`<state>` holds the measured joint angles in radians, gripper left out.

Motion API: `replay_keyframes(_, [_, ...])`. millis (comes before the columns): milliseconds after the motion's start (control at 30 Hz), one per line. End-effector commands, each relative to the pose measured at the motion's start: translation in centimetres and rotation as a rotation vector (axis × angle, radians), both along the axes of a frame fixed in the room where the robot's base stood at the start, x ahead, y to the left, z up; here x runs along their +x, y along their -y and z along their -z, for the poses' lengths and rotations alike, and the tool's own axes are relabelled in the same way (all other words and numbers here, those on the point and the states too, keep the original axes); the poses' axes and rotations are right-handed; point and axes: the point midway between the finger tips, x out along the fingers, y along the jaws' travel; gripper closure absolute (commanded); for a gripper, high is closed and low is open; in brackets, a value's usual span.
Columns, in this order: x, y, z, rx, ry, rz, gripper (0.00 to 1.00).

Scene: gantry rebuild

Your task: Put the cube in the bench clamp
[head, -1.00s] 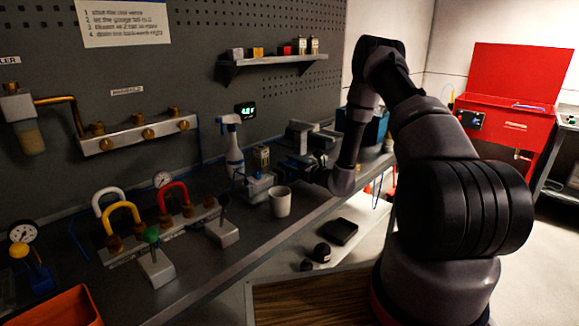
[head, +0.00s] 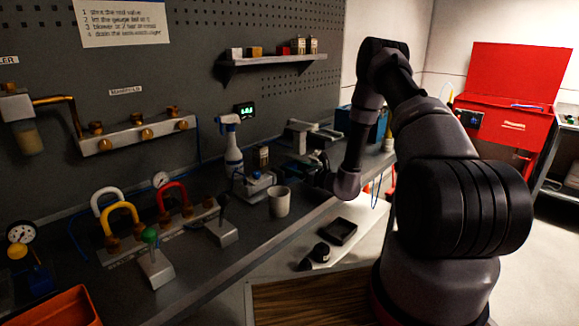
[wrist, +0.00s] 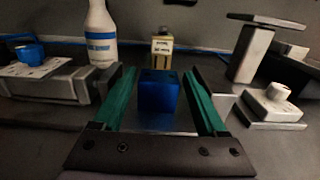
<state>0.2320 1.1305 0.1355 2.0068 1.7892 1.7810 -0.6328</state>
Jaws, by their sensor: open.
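The blue cube (wrist: 158,92) stands on the bench in the middle of the wrist view, between the two green fingers of my gripper (wrist: 160,76). The gripper is open, with visible gaps on both sides of the cube. In the head view my gripper (head: 318,163) is small and dark at the bench, and I cannot make out the cube there. A grey block device with a blue knob (wrist: 45,82) is left of the gripper; it also shows in the head view (head: 258,187). A grey upright with a top bar (wrist: 252,52) is at right. I cannot tell which is the bench clamp.
A white spray bottle (head: 233,150) and a small labelled bottle (wrist: 162,48) stand behind. A pale cup (head: 279,202) is near the bench's front edge. Coloured hose loops on a manifold (head: 160,225) fill the left. A shelf (head: 270,58) hangs above.

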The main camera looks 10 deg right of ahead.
Motion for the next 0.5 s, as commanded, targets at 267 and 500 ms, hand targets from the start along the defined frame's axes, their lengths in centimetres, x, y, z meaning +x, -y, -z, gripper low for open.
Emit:
replay_keyframes(267, [-4.9, 3.7, 0.0, 0.001, -0.002, 0.004, 0.25])
replay_keyframes(500, [-7.5, 5.5, 0.0, 0.000, 0.000, 0.001, 0.25])
